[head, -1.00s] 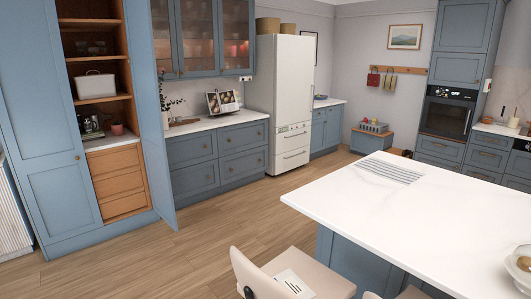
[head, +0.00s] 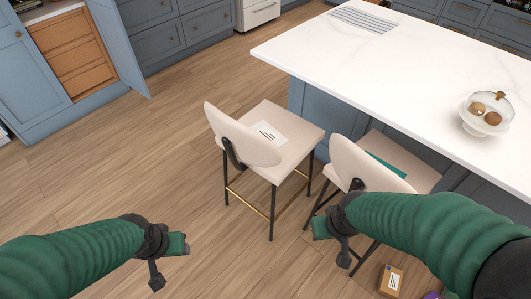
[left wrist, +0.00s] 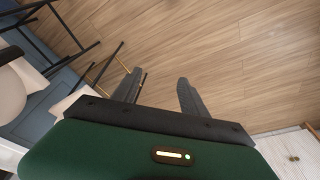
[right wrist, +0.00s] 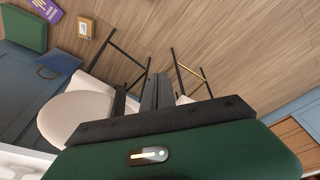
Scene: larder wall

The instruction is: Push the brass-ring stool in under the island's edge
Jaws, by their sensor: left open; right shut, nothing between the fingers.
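The brass-ring stool (head: 292,138) has a cream seat and rounded back, dark legs and a brass foot ring. It stands upright beside the island (head: 400,95), its seat outside the worktop's edge, with a printed paper (head: 268,133) on it. Its ring also shows in the right wrist view (right wrist: 189,71). My left gripper (head: 168,261) is open and empty, left of and nearer than the stool. My right gripper (head: 332,241) is shut and empty, in front of the second stool (head: 372,165), right of the brass-ring stool. Neither gripper visibly touches the brass-ring stool.
The second stool has a teal item (head: 386,163) on its seat. A small brown box (head: 390,280) and a purple item (head: 432,296) lie on the floor at the lower right. A glass-covered dish (head: 487,113) stands on the island. The floor left of the brass-ring stool is clear.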

